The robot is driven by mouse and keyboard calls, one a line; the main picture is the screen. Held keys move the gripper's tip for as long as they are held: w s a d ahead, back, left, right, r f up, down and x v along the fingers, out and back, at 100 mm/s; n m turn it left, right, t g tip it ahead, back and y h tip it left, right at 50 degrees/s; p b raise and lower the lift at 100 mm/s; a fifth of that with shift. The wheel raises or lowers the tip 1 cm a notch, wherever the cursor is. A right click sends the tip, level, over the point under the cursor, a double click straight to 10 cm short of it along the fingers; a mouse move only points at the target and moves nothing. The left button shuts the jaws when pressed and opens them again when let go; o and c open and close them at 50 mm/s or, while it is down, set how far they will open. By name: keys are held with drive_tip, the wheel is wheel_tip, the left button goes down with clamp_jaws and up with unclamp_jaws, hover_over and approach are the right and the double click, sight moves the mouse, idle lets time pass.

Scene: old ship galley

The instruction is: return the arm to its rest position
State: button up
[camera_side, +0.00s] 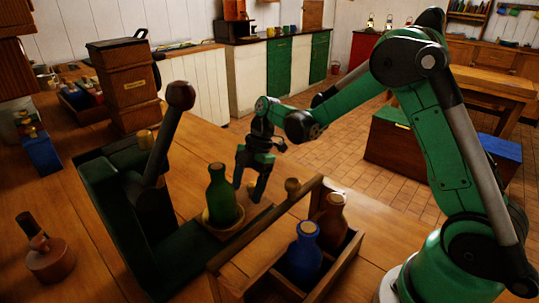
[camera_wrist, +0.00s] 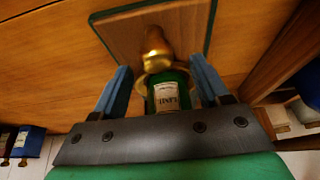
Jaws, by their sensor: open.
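My gripper (camera_side: 247,190) hangs over the wooden table just right of a green bottle (camera_side: 221,197), with its fingers pointing down. The fingers are apart and hold nothing. The bottle stands upright on a round yellowish base at a green press-like device (camera_side: 95,205), which has a dark lever ending in a ball. In the wrist view, the green bottle (camera_wrist: 168,92) with a pale label appears between the two blue fingers (camera_wrist: 161,88), with a gap visible on either side. The arm reaches in from the right, bent at the elbow.
A wooden carrier (camera_side: 348,262) with a blue bottle (camera_side: 305,252) and a brown bottle (camera_side: 332,222) stands in front of my gripper. A tall wooden box (camera_side: 125,85) stands at the back left, and a brown stamp-like object (camera_side: 48,258) at the front left. Tiled floor lies beyond the table.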

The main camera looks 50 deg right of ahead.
drive_tip(key=shift+d, duration=0.25)
drive_tip(key=shift+d+r, duration=0.4)
drive_tip(key=shift+d, duration=0.4)
wheel_tip(320, 180, up, 6)
drive_tip(key=shift+f, duration=0.1)
wheel_tip(320, 180, down, 7)
drive_tip(key=shift+r, duration=0.1)
drive_tip(key=a, duration=0.4)
drive_tip(key=shift+a+r, duration=0.1)
drive_tip(key=shift+a, duration=0.9)
